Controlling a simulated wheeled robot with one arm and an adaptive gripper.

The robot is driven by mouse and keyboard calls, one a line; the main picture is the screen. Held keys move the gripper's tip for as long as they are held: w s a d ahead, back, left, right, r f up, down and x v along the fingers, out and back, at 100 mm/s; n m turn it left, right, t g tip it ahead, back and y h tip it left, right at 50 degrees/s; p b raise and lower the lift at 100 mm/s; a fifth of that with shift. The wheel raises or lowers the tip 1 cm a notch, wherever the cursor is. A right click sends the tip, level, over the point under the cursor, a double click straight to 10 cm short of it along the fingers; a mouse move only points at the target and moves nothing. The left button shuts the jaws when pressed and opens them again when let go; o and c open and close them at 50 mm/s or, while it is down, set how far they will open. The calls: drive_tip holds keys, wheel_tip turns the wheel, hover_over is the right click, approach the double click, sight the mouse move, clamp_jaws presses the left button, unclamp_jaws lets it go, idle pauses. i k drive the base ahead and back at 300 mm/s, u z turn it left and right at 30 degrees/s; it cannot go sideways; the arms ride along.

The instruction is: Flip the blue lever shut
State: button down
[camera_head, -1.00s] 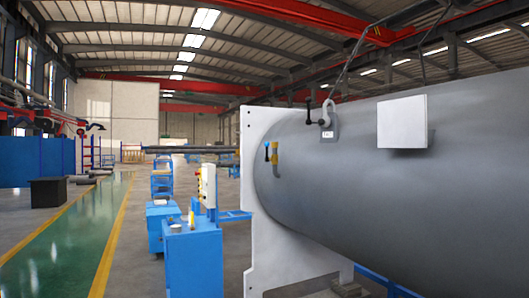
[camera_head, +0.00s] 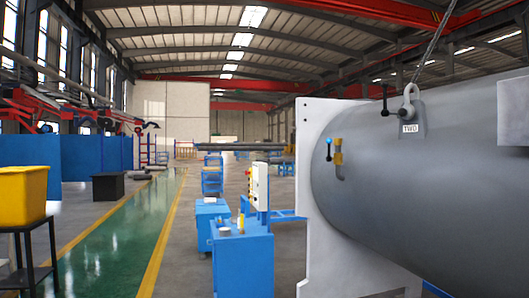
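A small lever with a blue tip (camera_head: 328,140) sticks up beside a yellow fitting (camera_head: 338,152) near the left end of the large grey shell (camera_head: 440,160). The lever's stem looks dark and stands roughly upright. It is small in the picture, so its exact angle is hard to tell. A second, black lever (camera_head: 385,98) stands on top of the shell, left of a lifting shackle (camera_head: 410,96) above a plate reading "TWO". My gripper is not in view.
A white flange plate (camera_head: 313,200) stands at the shell's left end. Left of it are a blue cabinet (camera_head: 242,262) and a white control box (camera_head: 260,185). A yellow bin (camera_head: 22,194) sits on a dark stand at far left. The green walkway (camera_head: 110,255) is clear.

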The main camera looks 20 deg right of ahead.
sight(328, 141)
drive_tip(key=u, duration=0.05)
drive_tip(key=i, duration=1.75)
drive_tip(key=z, duration=0.6)
drive_tip(key=i, duration=0.5)
drive_tip(key=z, duration=0.25)
